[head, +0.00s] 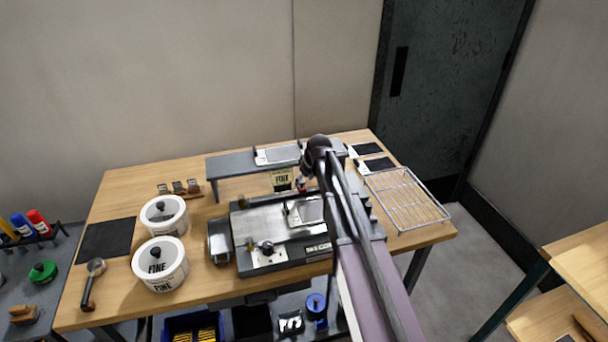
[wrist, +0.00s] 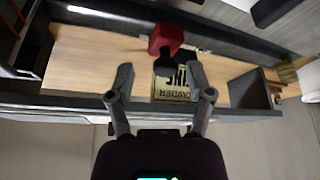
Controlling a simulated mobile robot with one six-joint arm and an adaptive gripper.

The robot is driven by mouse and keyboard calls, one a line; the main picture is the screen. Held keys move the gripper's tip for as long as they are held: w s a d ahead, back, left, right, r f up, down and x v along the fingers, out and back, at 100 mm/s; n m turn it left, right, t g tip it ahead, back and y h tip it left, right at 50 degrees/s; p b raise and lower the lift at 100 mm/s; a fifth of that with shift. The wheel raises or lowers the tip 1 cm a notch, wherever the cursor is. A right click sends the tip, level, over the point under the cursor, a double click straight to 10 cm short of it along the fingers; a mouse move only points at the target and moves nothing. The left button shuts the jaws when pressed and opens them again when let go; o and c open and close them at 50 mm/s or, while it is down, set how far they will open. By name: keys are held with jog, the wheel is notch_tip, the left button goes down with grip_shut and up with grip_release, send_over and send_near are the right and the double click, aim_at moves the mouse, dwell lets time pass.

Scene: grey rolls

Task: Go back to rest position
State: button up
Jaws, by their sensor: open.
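In the wrist view my gripper (wrist: 159,72) is open, with its two dark fingers spread and nothing held between them. A tan card with black "FINE POWDER" lettering (wrist: 174,87) shows beyond and between the fingertips, and a red block-like thing (wrist: 166,38) is just behind it. In the head view my arm reaches forward over the right part of the bench, and its links hide the gripper. The tan card (head: 282,179) stands behind the grey rolling machine (head: 262,218), under the raised grey shelf (head: 228,164).
Two white tubs (head: 160,264) stand left of the machine on the wooden bench (head: 115,187). A wire rack (head: 408,198) lies at the right end, close to my arm. A dark mat (head: 106,238) lies at the left. The wall is behind the bench.

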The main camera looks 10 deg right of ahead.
jog(key=s+d+m+g+h, duration=0.1)
jog(key=s+d+m+g, duration=0.1)
jog(key=s, duration=1.2)
jog(key=s+d+m+g+h+p, duration=0.1)
jog(key=s+d+m, duration=0.3)
jog(key=s, duration=1.1)
jog(key=shift+f+g, duration=0.2)
jog(key=shift+g, duration=0.2)
jog(key=shift+a, duration=0.1)
